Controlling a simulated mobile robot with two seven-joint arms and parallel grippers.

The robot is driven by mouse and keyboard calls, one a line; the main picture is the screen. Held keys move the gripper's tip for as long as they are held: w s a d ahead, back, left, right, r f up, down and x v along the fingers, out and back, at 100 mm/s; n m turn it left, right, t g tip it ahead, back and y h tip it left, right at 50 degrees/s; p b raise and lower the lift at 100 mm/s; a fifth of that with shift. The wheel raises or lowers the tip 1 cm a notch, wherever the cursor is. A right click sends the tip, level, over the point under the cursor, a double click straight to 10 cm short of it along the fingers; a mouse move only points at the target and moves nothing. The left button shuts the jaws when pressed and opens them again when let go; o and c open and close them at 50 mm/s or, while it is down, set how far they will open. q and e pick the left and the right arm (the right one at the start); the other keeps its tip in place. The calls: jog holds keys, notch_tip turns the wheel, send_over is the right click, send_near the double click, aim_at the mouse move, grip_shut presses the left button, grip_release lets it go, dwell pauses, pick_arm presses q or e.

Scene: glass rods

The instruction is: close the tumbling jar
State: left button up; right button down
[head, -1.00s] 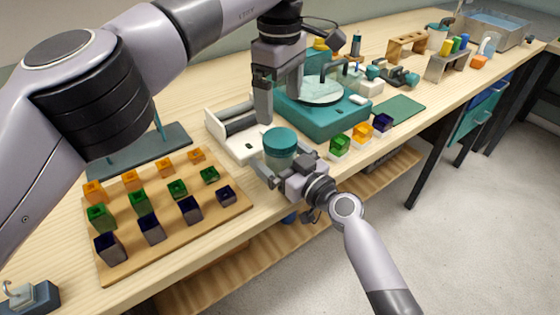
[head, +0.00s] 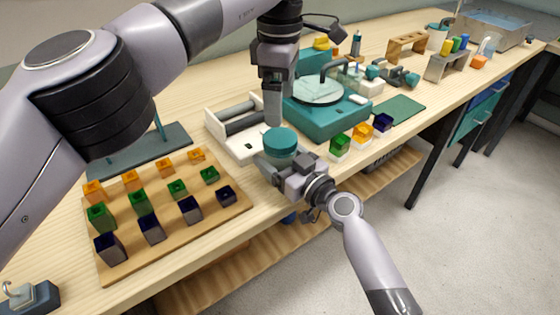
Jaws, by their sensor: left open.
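The tumbling jar (head: 281,161) has a pale grey body, and its teal lid (head: 281,141) sits on top of it, upright. How tightly the lid is seated cannot be told. My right gripper (head: 277,169) comes in from the lower right and is shut on the jar's body at the bench's front edge. My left gripper (head: 273,122) points down just above and behind the lid. It is open and empty, seen edge-on, so one finger largely hides the other. The lid hides part of the jar.
A white roller stand (head: 237,143) is behind the jar. A teal machine (head: 325,113) with a round plate stands to the right. A wooden board (head: 170,232) with several coloured cups lies at left. Green, orange and blue cups line the front edge.

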pick_arm(q)
jog(key=n, duration=0.9)
jog(key=shift+n, duration=0.3)
jog(key=n, duration=0.4)
jog(key=shift+n, duration=0.3)
jog(key=n, duration=0.4)
jog(key=shift+n, duration=0.4)
jog(key=n, duration=0.4)
jog(key=shift+n, duration=0.3)
jog(key=n, duration=0.4)
jog(key=shift+n, duration=0.3)
jog(key=n, duration=0.4)
jog(key=shift+n, duration=0.3)
jog(key=n, duration=0.4)
